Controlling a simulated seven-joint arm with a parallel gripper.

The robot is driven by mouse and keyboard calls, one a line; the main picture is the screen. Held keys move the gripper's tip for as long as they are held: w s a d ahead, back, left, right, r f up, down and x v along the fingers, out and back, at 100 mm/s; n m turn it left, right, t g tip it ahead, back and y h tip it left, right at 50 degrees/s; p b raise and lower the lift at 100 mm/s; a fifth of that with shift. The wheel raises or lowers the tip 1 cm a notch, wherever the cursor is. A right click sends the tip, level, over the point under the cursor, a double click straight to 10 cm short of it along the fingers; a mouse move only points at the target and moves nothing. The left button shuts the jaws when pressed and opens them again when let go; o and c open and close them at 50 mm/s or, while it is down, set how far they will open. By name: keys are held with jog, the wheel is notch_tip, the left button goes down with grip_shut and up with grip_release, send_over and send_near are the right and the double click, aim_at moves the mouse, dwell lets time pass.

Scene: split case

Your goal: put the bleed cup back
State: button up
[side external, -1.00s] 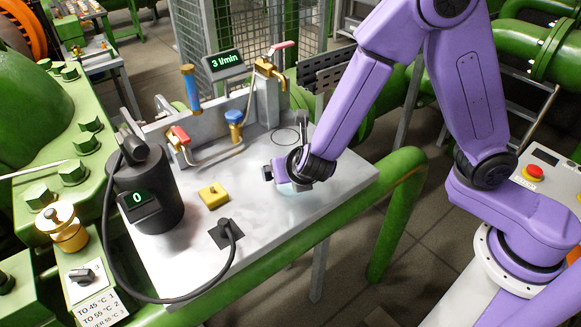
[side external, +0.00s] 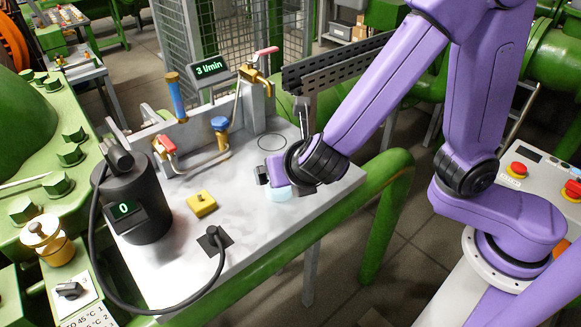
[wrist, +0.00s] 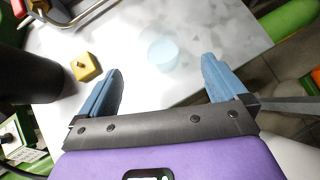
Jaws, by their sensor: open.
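The bleed cup looks to be a pale blue, translucent round cup (wrist: 163,53) on the bench top. In the wrist view it lies ahead of the gap between the fingertips, apart from both. In the side view only a pale blue part of it (side external: 279,195) shows below my gripper (side external: 270,178), which hides the rest. My gripper (wrist: 160,70) is open and empty, with blue fingers spread to either side. A thin dark ring (side external: 272,142) is marked on the bench behind my gripper, below the brass tap (side external: 255,75), with nothing standing in it.
The pale bench top (side external: 245,245) is mostly clear. A yellow block (side external: 201,204) and a black cylinder (side external: 140,200) with a display reading 0 stand left of my gripper. A black cable (side external: 222,265) crosses the front. Pipes with valves (side external: 220,130) line the back. A green rail (side external: 330,210) edges the bench.

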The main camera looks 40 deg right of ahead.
jog(key=s+d+r+m+g+y, duration=0.1)
jog(key=s+d+m+g+y, duration=0.2)
jog(key=s+d+m+g, duration=0.5)
jog(key=s+d+m, duration=0.8)
jog(key=s+m, duration=0.2)
jog(key=s, duration=0.1)
jog(key=shift+s+d+r+m+y, duration=0.25)
jog(key=shift+d+r+m+y, duration=0.05)
jog(key=shift+m+y, duration=0.1)
